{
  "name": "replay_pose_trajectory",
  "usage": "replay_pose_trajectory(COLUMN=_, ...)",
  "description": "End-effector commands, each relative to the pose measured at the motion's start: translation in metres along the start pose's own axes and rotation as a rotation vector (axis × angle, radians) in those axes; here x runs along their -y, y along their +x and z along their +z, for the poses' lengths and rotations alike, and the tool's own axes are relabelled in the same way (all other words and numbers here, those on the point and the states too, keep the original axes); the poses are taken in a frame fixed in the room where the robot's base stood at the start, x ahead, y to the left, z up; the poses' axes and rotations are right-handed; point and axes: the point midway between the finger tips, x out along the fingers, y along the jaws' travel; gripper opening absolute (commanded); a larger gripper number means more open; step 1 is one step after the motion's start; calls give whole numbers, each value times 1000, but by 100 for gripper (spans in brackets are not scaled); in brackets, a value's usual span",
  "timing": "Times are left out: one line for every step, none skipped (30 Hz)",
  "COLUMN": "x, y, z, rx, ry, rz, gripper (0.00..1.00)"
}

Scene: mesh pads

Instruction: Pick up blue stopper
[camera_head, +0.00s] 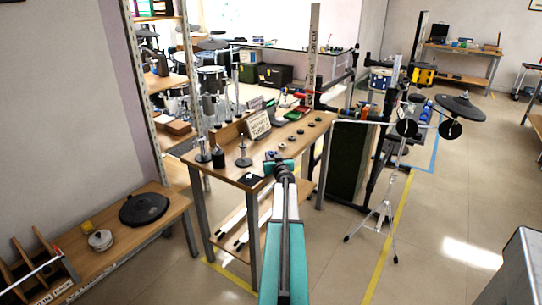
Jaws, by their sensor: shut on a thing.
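My gripper (277,165) is at the front right part of the wooden workbench (230,172), at the end of my teal and grey arm. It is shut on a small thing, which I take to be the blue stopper. The jaws and wrist hide most of that thing, so its shape and colour are not clear. I cannot tell whether it touches the bench top. A small flat dark patch (253,178) shows on the bench just left of the gripper.
Dark and metal posts on round bases (243,154) stand on the bench's left part. A lettered sign (257,124) stands behind, with several small dark discs (290,139) to its right. A cymbal stand (387,205) is right of the bench. A low shelf (125,245) is at left.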

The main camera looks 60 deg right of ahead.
Motion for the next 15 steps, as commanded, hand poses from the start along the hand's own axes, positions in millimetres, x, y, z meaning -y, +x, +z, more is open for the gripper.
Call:
replay_pose_trajectory(x=0, y=0, z=0, rx=0, ry=0, rz=0, gripper=8)
replay_pose_trajectory(x=0, y=0, z=0, rx=0, ry=0, rz=0, gripper=8)
replay_pose_trajectory(x=0, y=0, z=0, rx=0, ry=0, rz=0, gripper=8)
replay_pose_trajectory(x=0, y=0, z=0, rx=0, ry=0, rz=0, gripper=8)
replay_pose_trajectory(x=0, y=0, z=0, rx=0, ry=0, rz=0, gripper=8)
replay_pose_trajectory(x=0, y=0, z=0, rx=0, ry=0, rz=0, gripper=8)
replay_pose_trajectory(x=0, y=0, z=-1, rx=0, ry=0, rz=0, gripper=8)
replay_pose_trajectory(x=0, y=0, z=-1, rx=0, ry=0, rz=0, gripper=8)
replay_pose_trajectory(x=0, y=0, z=-2, rx=0, ry=0, rz=0, gripper=8)
replay_pose_trajectory(x=0, y=0, z=-3, rx=-1, ry=0, rz=0, gripper=8)
replay_pose_trajectory(x=0, y=-1, z=-4, rx=-1, ry=1, rz=0, gripper=8)
replay_pose_trajectory(x=0, y=-1, z=-5, rx=-1, ry=1, rz=0, gripper=8)
replay_pose_trajectory(x=0, y=-1, z=-7, rx=-1, ry=0, rz=0, gripper=8)
replay_pose_trajectory(x=0, y=-1, z=-8, rx=-1, ry=-1, rz=0, gripper=8)
replay_pose_trajectory(x=0, y=-2, z=-11, rx=-1, ry=-1, rz=0, gripper=8)
